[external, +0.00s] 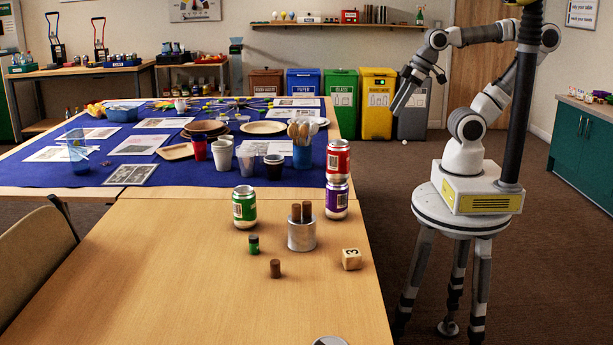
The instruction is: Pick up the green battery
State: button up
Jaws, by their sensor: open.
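The green battery (253,244) is a small green cylinder with a dark top. It stands upright on the bare wooden table (190,295), in front of the green can (244,207) and left of a metal tin (301,236). My gripper (408,92) is high at the right, beyond the table's right edge, well apart from the battery. It is open and appears empty; its fingers are small in this view.
Brown batteries (301,212) stand in the tin; another brown battery (275,268) stands in front of it. A wooden number cube (351,259) sits to the right. A red can (338,160) is stacked on a purple can (337,201). The table's near left is clear.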

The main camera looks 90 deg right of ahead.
notch_tip(320, 180, up, 5)
jog(key=w+a+r+m+g+y+b, duration=0.15)
jog(key=w+a+m+y, duration=0.25)
jog(key=w+a+m, duration=0.6)
jog(key=w+a+f+m+y+b, duration=0.1)
jog(key=w+a+m+y, duration=0.2)
jog(key=w, duration=0.5)
jog(key=w+m+y, duration=0.3)
jog(key=w+m, duration=0.1)
jog(key=w, duration=0.5)
jog(key=w+a+f+m+y+b, duration=0.1)
jog(key=w+a+m+y, duration=0.2)
jog(key=w, duration=0.5)
jog(key=m, duration=0.1)
send_near(256, 236)
jog(key=a+b, duration=0.1)
jog(key=w+a+f+b, duration=0.1)
jog(key=shift+w+a+f+g+b, duration=0.2)
jog(key=shift+w+f+g+b, duration=0.1)
jog(key=shift+b, duration=0.1)
jog(key=b+x, duration=0.1)
jog(key=x, duration=0.1)
jog(key=b+x, duration=0.1)
jog(key=x, duration=0.2)
jog(key=shift+f, duration=0.3)
jog(key=shift+d, duration=0.1)
grip_shut()
